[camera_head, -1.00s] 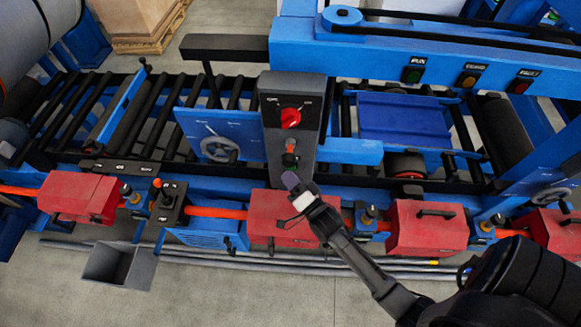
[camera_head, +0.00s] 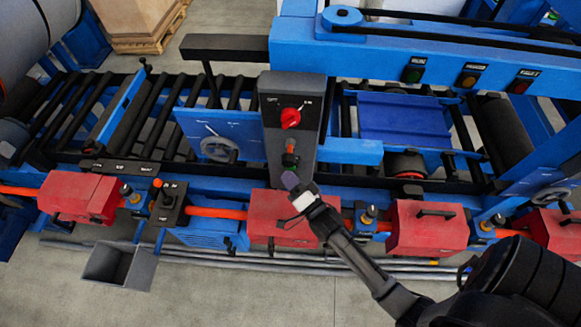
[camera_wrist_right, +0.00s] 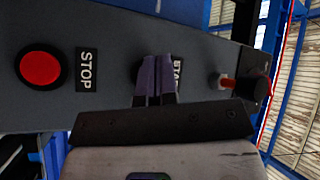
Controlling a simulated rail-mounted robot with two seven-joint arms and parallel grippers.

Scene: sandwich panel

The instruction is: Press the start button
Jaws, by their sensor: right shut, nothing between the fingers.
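The grey control box (camera_head: 301,100) stands upright at the middle of the machine in the head view. In the right wrist view its panel (camera_wrist_right: 115,35) fills much of the picture, with a round red button (camera_wrist_right: 41,68) beside a STOP label. My right gripper (camera_head: 291,181) is shut and empty at the lower end of the box; in the right wrist view its fingertips (camera_wrist_right: 155,78) are over the panel, partly covering the START label (camera_wrist_right: 178,72). The start button is mostly or wholly hidden behind the fingers; contact cannot be told. My left gripper is not in view.
A lever with a red part (camera_wrist_right: 228,83) sits right of the START label. A red rotary knob (camera_head: 290,118) is higher on the box. Red housings (camera_head: 427,227) line the machine's front. A grey bin (camera_head: 119,266) is at lower left.

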